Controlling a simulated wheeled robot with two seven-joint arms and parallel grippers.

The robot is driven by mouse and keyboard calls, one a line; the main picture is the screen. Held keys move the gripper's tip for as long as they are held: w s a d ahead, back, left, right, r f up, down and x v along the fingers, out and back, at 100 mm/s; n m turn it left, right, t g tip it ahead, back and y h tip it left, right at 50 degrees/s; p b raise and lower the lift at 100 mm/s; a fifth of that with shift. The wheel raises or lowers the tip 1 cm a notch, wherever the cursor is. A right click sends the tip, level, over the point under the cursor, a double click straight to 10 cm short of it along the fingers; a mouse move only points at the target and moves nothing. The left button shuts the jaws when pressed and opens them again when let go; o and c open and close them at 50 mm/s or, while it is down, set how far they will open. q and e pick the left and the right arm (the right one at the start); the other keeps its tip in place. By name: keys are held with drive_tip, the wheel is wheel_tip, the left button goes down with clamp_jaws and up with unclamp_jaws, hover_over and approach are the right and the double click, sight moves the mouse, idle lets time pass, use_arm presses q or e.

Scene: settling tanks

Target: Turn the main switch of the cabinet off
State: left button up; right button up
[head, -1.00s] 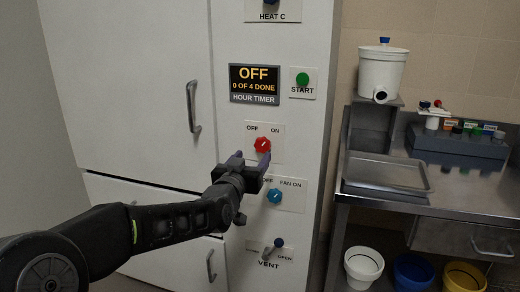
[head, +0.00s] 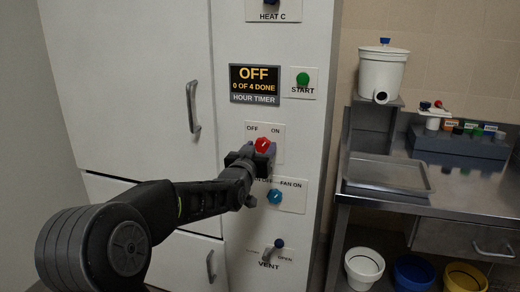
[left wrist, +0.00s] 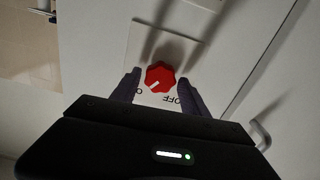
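The main switch is a red knob (head: 263,146) on a white plate (head: 276,130) marked OFF at left and ON at right. In the left wrist view, the knob (left wrist: 160,77) appears upside down, and its white pointer mark leans toward the ON label. My left gripper (head: 259,150) is at the knob, with one finger on each side. In the left wrist view, the fingers of this gripper (left wrist: 160,82) stand apart with the knob between their tips; I cannot tell whether they touch it. My right gripper is not in view.
Below the knob is a blue fan knob (head: 275,196), then a vent lever (head: 279,243). Above are the timer display (head: 254,84) reading OFF and a green start button (head: 303,79). A door handle (head: 193,106) is at left. A steel bench (head: 450,203) stands at right.

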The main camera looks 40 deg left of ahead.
use_arm(q)
clamp_jaws()
idle(0.3)
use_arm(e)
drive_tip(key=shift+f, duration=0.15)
use_arm(q)
drive_tip(key=shift+f+n+b, duration=0.2)
drive_tip(key=shift+n+b, duration=0.5)
drive_tip(key=shift+b, duration=0.45)
drive_tip(key=n+b, duration=0.6)
drive_tip(key=b, duration=0.2)
drive_tip(key=shift+f+n, duration=0.1)
drive_tip(key=shift+n, duration=0.2)
drive_tip(key=n+b, duration=0.2)
drive_tip(key=shift+n, duration=0.3)
drive_tip(key=shift+r+n+b, duration=0.2)
drive_tip(key=shift+n+b, duration=0.45)
drive_tip(key=shift+n, duration=1.05)
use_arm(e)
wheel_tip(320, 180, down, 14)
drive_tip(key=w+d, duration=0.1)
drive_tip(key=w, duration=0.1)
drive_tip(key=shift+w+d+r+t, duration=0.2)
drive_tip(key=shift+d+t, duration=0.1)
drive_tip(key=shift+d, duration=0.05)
